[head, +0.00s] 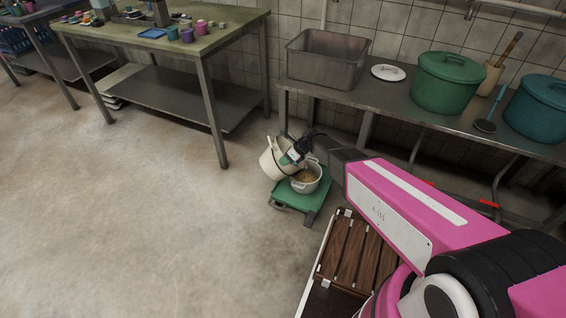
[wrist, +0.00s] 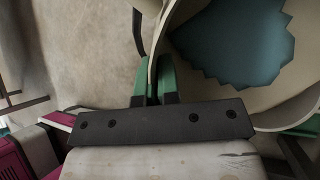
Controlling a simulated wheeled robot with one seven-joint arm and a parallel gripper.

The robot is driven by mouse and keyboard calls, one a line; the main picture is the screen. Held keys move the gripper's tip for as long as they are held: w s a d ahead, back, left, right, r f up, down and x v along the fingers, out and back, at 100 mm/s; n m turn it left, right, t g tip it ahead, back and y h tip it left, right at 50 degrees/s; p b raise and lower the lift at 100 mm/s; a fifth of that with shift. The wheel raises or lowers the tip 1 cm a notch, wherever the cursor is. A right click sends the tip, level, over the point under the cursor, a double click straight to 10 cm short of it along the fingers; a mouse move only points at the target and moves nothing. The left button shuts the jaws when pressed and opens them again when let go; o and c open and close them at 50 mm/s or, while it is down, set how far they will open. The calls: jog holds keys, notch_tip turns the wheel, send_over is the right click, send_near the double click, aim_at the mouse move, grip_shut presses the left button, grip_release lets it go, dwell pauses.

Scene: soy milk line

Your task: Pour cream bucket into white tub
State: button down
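The cream bucket (head: 271,161) is tilted toward the right, beside and partly above the white tub (head: 309,185). The tub stands upright on a low green platform (head: 290,197) and has tan contents inside. My gripper (head: 290,157) is at the bucket's upper right side. In the wrist view, my gripper's green fingers (wrist: 160,78) close on the wall of the cream bucket (wrist: 275,112). A dark teal patch with a jagged edge shows inside the bucket; I cannot tell what it is. The tub cannot be made out in the wrist view.
A steel table (head: 400,101) on the right holds a steel basin (head: 327,62), a white plate (head: 388,72), a green pot (head: 447,84) and a blue pot (head: 540,108). Another table (head: 165,52) stands at the back left. The floor at left is clear.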

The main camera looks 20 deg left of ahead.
jog(key=shift+w+d+f+g+y, duration=0.25)
jog(key=shift+w+d+g+y, duration=0.25)
jog(key=shift+d+y, duration=0.15)
jog(key=shift+w+d+f+g+y, duration=0.2)
jog(key=shift+w+d+g+y, duration=0.25)
jog(key=shift+d+y, duration=0.2)
jog(key=shift+w+d, duration=0.1)
jog(key=shift+w, duration=0.05)
jog(key=shift+w+d+f+m+g+y, duration=0.2)
jog(key=shift+w+d+f+g+y, duration=0.25)
jog(key=shift+w+d+y, duration=0.25)
jog(key=shift+w+d+f+m+g+y, duration=0.25)
jog(key=shift+w+d+g+y, duration=0.2)
jog(key=shift+d+y, duration=0.35)
jog(key=shift+w+d, duration=0.1)
jog(key=shift+d, duration=0.05)
dwell(0.6)
jog(key=shift+w+d+r+g+y, duration=0.1)
jog(key=shift+w+d+g+y, duration=0.35)
jog(key=shift+w+d+y, duration=0.35)
jog(key=shift+w+d+r+g+y, duration=0.1)
jog(key=shift+w+d+g+y, duration=0.4)
jog(key=shift+d, duration=0.45)
